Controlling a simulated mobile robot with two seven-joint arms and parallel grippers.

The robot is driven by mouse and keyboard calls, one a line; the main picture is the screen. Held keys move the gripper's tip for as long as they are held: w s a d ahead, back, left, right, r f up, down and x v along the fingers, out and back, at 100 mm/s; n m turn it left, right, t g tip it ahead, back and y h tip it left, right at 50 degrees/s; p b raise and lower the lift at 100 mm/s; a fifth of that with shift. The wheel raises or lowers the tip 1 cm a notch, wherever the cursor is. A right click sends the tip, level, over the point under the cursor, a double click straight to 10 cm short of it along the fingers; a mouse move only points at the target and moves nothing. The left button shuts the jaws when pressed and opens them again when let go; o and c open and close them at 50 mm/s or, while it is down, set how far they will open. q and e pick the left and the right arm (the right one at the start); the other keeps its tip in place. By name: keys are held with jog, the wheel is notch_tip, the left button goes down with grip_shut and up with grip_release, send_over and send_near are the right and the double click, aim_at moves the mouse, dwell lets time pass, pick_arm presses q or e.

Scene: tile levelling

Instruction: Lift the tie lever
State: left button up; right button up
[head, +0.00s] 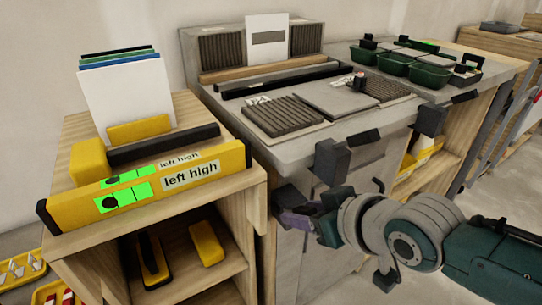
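No part here can be told for sure as the tie lever. A small dark fitting (359,83) with a light and reddish top stands among the tiles on the grey workbench (315,136). My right gripper (308,203) is low in front of the bench's front edge, at the end of my arm from the right. It is well apart from that fitting. Dark and purple parts show at its end; its finger gap is not clear. My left gripper is out of view.
Dark blocks (331,162) (430,120) stick out along the bench's front edge, close above my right wrist. A ribbed tile (284,116) lies on top, with green bins (430,76) behind right. A yellow level (150,187) lies on the wooden shelf unit at left.

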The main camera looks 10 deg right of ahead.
jog(key=shift+s+d+r, duration=0.1)
jog(key=shift+s+r, duration=0.05)
jog(key=shift+r, duration=0.1)
jog(key=p+v, duration=0.5)
jog(key=v, duration=0.4)
jog(key=shift+s, duration=0.2)
